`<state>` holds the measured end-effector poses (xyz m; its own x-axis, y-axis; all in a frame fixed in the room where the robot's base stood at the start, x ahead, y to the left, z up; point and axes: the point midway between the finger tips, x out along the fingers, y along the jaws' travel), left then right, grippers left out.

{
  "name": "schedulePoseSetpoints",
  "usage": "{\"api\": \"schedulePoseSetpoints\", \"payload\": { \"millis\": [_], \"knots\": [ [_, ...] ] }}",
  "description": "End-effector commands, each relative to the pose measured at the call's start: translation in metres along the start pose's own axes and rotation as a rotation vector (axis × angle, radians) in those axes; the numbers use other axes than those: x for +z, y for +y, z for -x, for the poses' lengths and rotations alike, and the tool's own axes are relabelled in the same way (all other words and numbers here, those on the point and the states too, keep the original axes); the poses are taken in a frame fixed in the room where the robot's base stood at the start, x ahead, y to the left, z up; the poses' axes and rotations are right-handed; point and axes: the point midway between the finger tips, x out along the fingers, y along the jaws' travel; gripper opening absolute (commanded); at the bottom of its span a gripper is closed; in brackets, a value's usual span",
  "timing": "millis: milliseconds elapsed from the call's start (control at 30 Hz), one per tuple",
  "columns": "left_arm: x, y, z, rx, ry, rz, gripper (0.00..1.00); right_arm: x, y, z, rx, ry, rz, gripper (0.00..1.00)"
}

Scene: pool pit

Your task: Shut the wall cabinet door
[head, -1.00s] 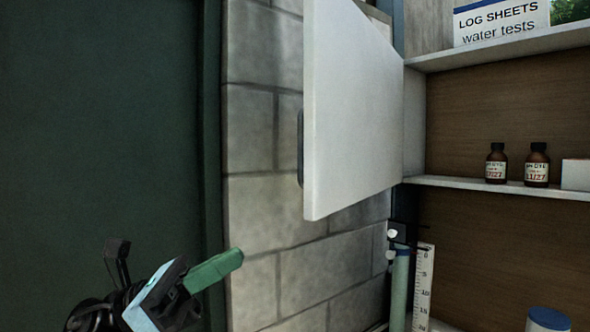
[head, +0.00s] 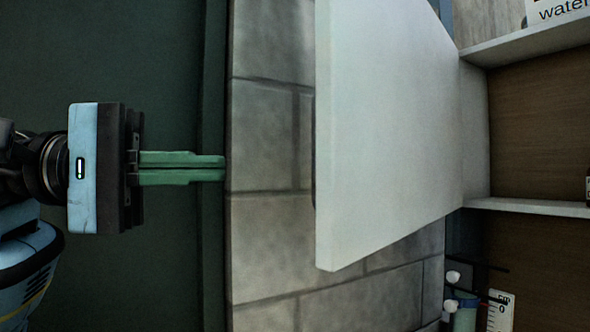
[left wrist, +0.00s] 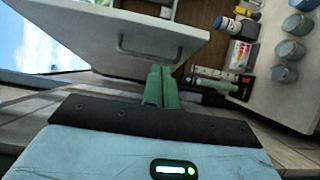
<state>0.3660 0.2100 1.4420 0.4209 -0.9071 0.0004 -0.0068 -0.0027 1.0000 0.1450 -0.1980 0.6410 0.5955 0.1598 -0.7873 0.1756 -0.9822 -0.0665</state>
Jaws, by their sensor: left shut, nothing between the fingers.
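The wall cabinet door (head: 385,130) is a white panel standing wide open, hinged at its right edge beside the shelves. Its free edge points left, toward my left gripper. My left gripper (head: 224,168) has green fingers, shut and empty, pointing right. It is left of the door's free edge, with a gap between them in the head view. In the left wrist view the door (left wrist: 95,35) shows with its grey bar handle (left wrist: 150,55), and the fingertips (left wrist: 160,70) appear near the handle; I cannot tell whether they touch. My right gripper is not in view.
The open cabinet's shelf (head: 530,207) is at the right. Below the door are a pale green tube (head: 465,316) and a white ruler (head: 500,312). A grey block wall (head: 265,240) lies behind the door, and a dark green panel (head: 120,50) at the left.

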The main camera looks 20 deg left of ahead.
Motion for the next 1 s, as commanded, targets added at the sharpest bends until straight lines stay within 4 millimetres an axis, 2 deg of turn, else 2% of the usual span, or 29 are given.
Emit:
{"api": "schedulePoseSetpoints", "payload": {
  "millis": [167,600,800,1000],
  "knots": [
    [0.001,0.001,-0.015,0.000,-0.005,0.002,0.00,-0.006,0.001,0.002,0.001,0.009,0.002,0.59],
    [0.002,0.002,-0.084,0.002,-0.006,0.003,0.00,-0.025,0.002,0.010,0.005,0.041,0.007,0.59],
    [0.001,0.001,-0.098,0.001,-0.004,0.005,0.00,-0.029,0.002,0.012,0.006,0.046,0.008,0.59],
    [0.000,0.000,-0.100,0.000,-0.003,0.006,0.00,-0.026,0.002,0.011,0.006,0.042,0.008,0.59]
  ]
}}
